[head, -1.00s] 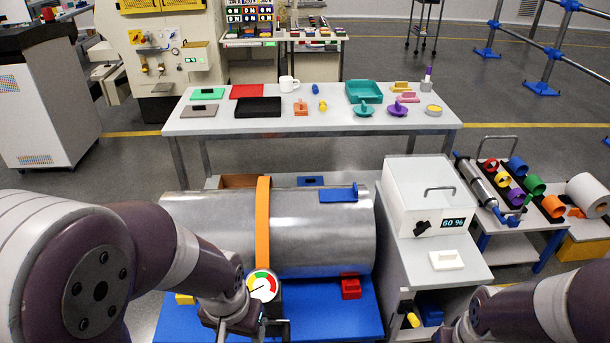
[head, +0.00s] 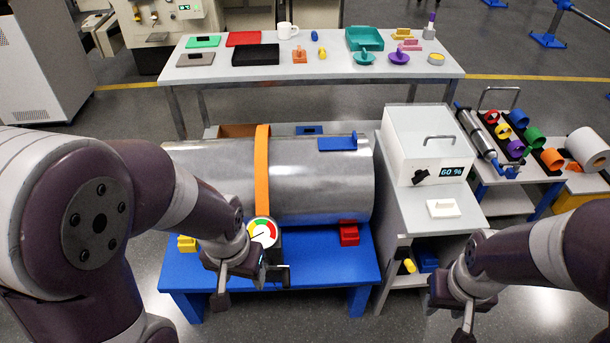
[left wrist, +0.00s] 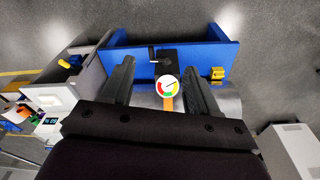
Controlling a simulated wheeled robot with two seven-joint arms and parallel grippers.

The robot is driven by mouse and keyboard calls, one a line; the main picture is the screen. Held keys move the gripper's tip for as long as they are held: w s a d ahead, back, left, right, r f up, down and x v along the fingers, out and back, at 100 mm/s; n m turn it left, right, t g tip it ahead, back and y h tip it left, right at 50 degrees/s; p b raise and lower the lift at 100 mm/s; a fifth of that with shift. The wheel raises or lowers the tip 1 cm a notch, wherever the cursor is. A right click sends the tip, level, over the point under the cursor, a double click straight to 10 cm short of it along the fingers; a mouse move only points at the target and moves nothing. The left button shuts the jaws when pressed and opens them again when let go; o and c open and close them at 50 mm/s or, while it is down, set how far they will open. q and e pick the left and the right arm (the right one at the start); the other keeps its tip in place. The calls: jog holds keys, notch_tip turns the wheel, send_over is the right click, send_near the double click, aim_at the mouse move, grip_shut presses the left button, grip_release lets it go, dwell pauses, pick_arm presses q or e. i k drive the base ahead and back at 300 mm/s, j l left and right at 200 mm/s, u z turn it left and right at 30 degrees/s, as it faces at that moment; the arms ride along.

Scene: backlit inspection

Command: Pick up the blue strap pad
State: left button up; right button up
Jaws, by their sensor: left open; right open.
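A flat blue pad with a small upright tab (head: 338,143) lies on the upper right of the large metal drum (head: 310,185); it looks like the blue strap pad. It does not show in the left wrist view. My left gripper (head: 250,281) is open and empty in front of the drum's left part, by the round gauge (head: 262,232) on the orange strap (head: 262,180). In the left wrist view its open fingers (left wrist: 158,84) appear on either side of the gauge (left wrist: 167,85). My right gripper (head: 463,318) is low at the right, its tips near the picture's bottom edge, apart from the pad.
The drum rests on a blue stand (head: 320,270) with a red block (head: 349,234) and a yellow block (head: 187,243). A white box with a handle (head: 428,145) stands on a grey cabinet to the right. A long table (head: 330,75) with small parts stands behind.

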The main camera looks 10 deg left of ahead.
aim_at(349, 142)
jog(key=i+z, duration=0.2)
jog(key=i, duration=0.25)
jog(key=i+j+z, duration=0.25)
jog(key=i, duration=0.2)
jog(key=i+j+z, duration=0.2)
jog(key=i, duration=0.25)
jog(key=z, duration=0.6)
